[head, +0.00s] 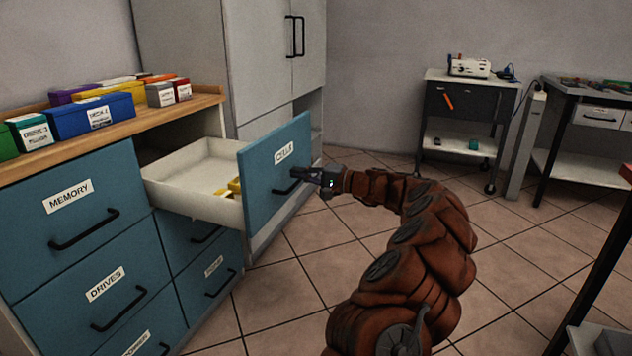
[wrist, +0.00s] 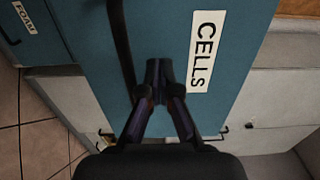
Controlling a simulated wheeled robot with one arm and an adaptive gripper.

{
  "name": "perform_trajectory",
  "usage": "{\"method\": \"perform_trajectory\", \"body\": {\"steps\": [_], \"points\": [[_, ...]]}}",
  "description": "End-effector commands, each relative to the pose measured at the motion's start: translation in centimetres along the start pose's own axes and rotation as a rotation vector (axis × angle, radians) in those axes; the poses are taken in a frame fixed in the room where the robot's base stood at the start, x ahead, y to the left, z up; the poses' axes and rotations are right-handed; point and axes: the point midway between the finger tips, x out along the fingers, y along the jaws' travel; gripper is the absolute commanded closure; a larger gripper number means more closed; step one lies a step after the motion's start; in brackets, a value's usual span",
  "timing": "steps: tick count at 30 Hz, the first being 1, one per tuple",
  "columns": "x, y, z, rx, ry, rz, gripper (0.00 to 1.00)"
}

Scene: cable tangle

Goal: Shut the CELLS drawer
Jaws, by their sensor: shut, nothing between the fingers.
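The CELLS drawer (head: 276,170) is pulled well out of the cabinet, with a blue front, a white label and a black bar handle (head: 287,188). Its pale tray (head: 188,168) shows, with yellow items (head: 232,187) inside near the front. My gripper (head: 297,173) is shut and empty, its fingertips right at the drawer front near the handle. In the wrist view the gripper (wrist: 158,68) points at the blue front, beside the CELLS label (wrist: 206,52) and the dark handle bar (wrist: 122,45). I cannot tell whether the fingertips touch the front.
The MEMORY drawer (head: 82,208) and DRIVES drawer (head: 110,292) are shut. Coloured boxes (head: 94,115) stand on the wooden top. A tall pale cabinet (head: 262,60) is behind the drawer. A dark trolley (head: 462,115) stands farther back. Tiled floor (head: 300,275) is open before the cabinet.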

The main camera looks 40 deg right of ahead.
Motion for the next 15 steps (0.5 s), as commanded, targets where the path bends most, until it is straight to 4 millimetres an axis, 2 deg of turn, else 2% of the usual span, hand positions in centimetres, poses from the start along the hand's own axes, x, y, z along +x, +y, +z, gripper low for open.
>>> {"method": "perform_trajectory", "body": {"steps": [6, 15], "points": [[1.8, 0.1, 0.0, 0.0, 0.0, 0.0, 1.0], [2.0, 0.0, 0.0, 0.001, 0.0, -0.001, 1.0]]}}
